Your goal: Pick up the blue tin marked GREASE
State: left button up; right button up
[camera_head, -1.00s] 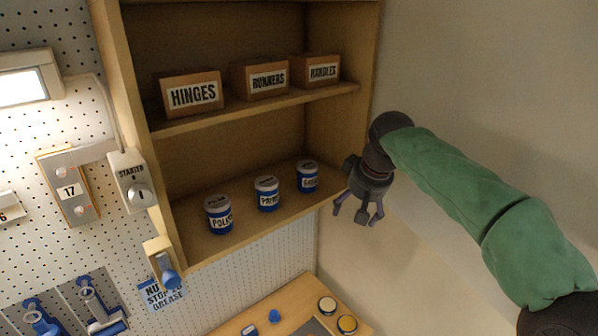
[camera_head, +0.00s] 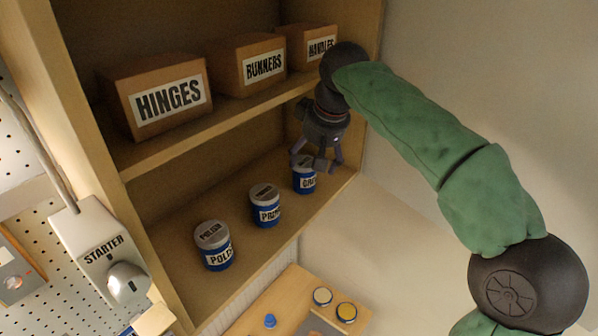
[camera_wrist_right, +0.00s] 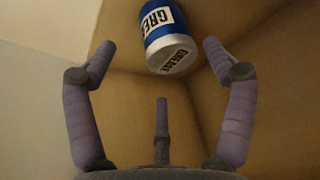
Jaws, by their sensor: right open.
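The blue tin marked GREASE (camera_head: 304,181) stands upright on the lower shelf, the rightmost of three tins, near the cabinet's right wall. My right gripper (camera_head: 318,168) is over it in the head view and hides part of its lid. In the right wrist view the tin (camera_wrist_right: 164,32) shows its lid and label beyond the fingertips, between the two side fingers and a little apart from them. The right gripper (camera_wrist_right: 160,55) is open and empty there. My left gripper is not in view.
The PRIMER-like tin (camera_head: 265,207) and the POLISH tin (camera_head: 213,246) stand left of it on the lower shelf (camera_head: 180,225). Above, the upper shelf (camera_head: 170,145) bears boxes marked HINGES (camera_head: 165,98), RUNNERS (camera_head: 246,66) and HANDLES (camera_head: 305,47).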

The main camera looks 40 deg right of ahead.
aim_at(308, 166)
jog(key=x, duration=0.3)
jog(key=p+x, duration=0.1)
jog(key=x, duration=0.1)
jog(key=shift+a+f, duration=0.15)
jog(key=shift+a, duration=0.2)
jog(key=shift+w+f, duration=0.25)
jog(key=shift+f, duration=0.3)
jog(key=c, duration=1.3)
